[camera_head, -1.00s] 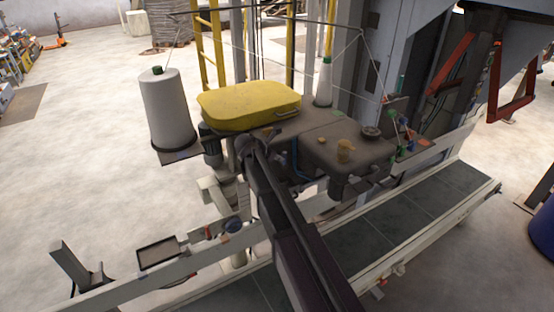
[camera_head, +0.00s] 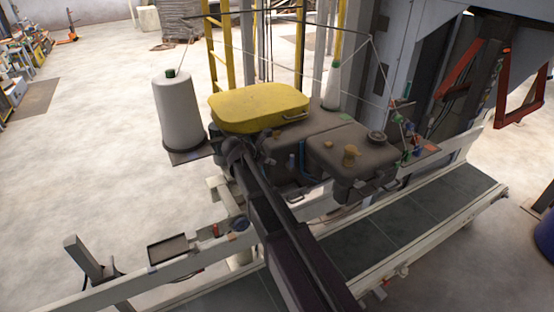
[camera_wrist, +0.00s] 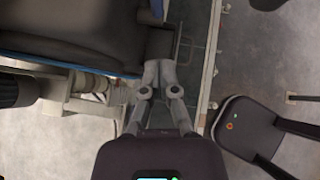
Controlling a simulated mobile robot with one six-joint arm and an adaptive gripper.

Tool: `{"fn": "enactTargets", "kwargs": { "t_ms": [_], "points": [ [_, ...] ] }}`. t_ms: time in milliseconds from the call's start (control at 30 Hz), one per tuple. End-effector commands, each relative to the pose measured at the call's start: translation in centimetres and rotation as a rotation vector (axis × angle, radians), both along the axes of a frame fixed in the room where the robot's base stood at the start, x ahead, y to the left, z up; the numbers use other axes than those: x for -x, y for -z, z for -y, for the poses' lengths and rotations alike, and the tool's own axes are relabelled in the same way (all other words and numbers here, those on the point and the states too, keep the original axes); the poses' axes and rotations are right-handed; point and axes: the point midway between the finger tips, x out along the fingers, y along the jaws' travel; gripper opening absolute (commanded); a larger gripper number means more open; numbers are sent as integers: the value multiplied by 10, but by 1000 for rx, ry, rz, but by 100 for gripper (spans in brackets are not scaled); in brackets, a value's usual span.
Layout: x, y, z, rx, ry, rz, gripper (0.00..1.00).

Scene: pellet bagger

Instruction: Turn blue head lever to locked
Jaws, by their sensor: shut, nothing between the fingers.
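The brown sewing head (camera_head: 345,150) stands over the conveyor, right of a yellow cover (camera_head: 258,108). A thin blue curved part (camera_head: 302,160) shows on its near side; I cannot tell whether it is the blue head lever or how it is set. In the wrist view a blue strip (camera_wrist: 75,67) runs along the edge of a dark housing (camera_wrist: 75,35). My gripper (camera_wrist: 158,66) is shut and empty, its fingertips close to a dark block (camera_wrist: 160,42); contact cannot be told. In the head view my arm hides part of the machine's near side.
A white thread cone (camera_head: 176,112) stands left of the head, and another cone (camera_head: 332,88) behind it. The conveyor belt (camera_head: 400,215) runs below, with a pale rail (camera_head: 110,290) on its near side. A dark panel (camera_wrist: 248,128) is at right in the wrist view.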

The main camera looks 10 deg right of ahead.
Motion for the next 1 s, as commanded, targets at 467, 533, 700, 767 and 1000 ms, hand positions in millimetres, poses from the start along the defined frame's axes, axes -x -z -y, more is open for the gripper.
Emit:
{"fn": "enactTargets", "kwargs": {
  "t_ms": [467, 533, 700, 767, 1000],
  "points": [
    [16, -32, -25, 0, 1, 0, 0],
    [17, -34, -26, 0, 2, 0, 0],
    [17, -34, -27, 0, 3, 0, 0],
    [17, -34, -27, 0, 4, 0, 0],
    [17, -33, -26, 0, 4, 0, 0]
  ]
}}
